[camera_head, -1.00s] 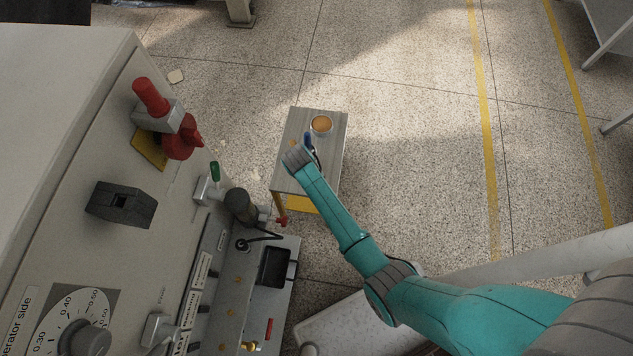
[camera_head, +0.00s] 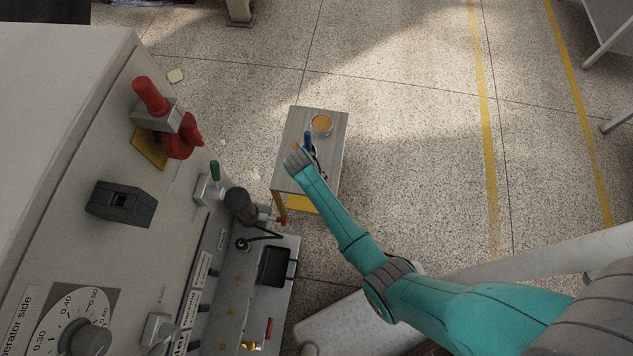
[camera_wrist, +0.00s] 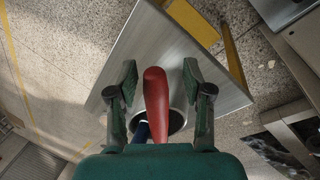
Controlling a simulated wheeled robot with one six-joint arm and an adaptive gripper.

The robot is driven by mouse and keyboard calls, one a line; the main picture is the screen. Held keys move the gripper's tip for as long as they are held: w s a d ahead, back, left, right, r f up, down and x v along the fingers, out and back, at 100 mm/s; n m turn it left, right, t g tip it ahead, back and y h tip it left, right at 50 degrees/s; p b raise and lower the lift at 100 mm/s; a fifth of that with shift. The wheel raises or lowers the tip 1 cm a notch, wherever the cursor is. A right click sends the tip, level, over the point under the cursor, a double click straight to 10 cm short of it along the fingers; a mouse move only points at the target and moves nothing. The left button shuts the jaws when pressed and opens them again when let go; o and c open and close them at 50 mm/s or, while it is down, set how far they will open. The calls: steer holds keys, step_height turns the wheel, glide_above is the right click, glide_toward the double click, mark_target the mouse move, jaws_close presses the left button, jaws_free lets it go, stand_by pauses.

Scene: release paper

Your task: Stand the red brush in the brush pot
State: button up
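In the wrist view, the red brush (camera_wrist: 156,92) lies between the two fingers of my gripper (camera_wrist: 160,82). A gap shows on each side of its handle, so the fingers are open and not pressed on it. The brush pot (camera_wrist: 177,122) is under the gripper, with its dark opening around the brush's lower part. The brush's lower end is hidden, so I cannot tell how deep it sits. A blue brush (camera_wrist: 141,131) is in the pot beside it. In the head view, the blue brush (camera_head: 308,138) shows beyond my gripper (camera_head: 298,158); the red brush is not discernible there.
A small grey table (camera_head: 333,148) carries the pot. A round tin with an orange top (camera_head: 321,123) stands at its far end. A large machine (camera_head: 170,215) with levers and knobs is on the left. The floor to the right of the table is clear.

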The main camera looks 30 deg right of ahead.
steer(key=v, duration=1.2)
steer(key=shift+r, duration=0.35)
steer(key=s+d+f+t+y, duration=0.1)
steer(key=s+f+t, duration=0.15)
steer(key=s, duration=0.75)
steer(key=s+d+f+t+y, duration=0.1)
steer(key=s+t, duration=0.3)
steer(key=s, duration=0.5)
steer(key=s+r+t, duration=0.2)
steer(key=s+r, duration=0.3)
steer(key=r, duration=0.4)
steer(key=s+r+t, duration=0.3)
steer(key=s+r, duration=0.3)
steer(key=r, duration=0.3)
steer(key=s+r+t+y, duration=0.1)
steer(key=s+r+t, duration=0.2)
steer(key=r, duration=0.6)
steer(key=s, duration=0.2)
steer(key=shift+s+r+m, duration=0.3)
steer(key=shift+r, duration=0.05)
